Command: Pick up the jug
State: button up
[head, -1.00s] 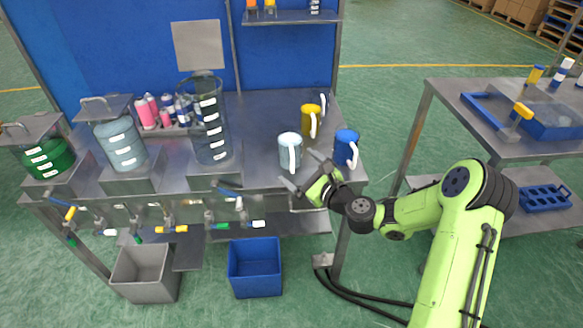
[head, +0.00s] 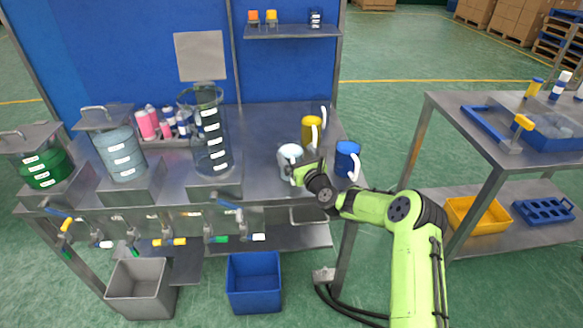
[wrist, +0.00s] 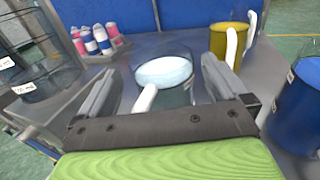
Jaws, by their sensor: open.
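A clear jug with pale blue contents (head: 287,156) stands near the front of the steel bench, partly hidden by my gripper (head: 303,170). In the wrist view the jug (wrist: 165,72) is between my two spread fingers (wrist: 160,66), its white handle pointing towards me. My gripper is open, and the fingers reach along both sides of the jug; I cannot tell whether they touch it. A yellow jug (head: 311,128) stands behind it and a blue jug (head: 346,160) to its right, both with white handles.
A tall clear cylinder (head: 211,140) stands to the left, with pink and blue bottles (head: 150,123) beyond. Valves line the bench front above a grey bin (head: 141,288) and a blue bin (head: 254,283). A side table (head: 480,130) is at right.

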jog(key=shift+x, duration=0.75)
jog(key=c, duration=1.9)
jog(key=shift+o, duration=0.2)
jog(key=shift+r, duration=0.1)
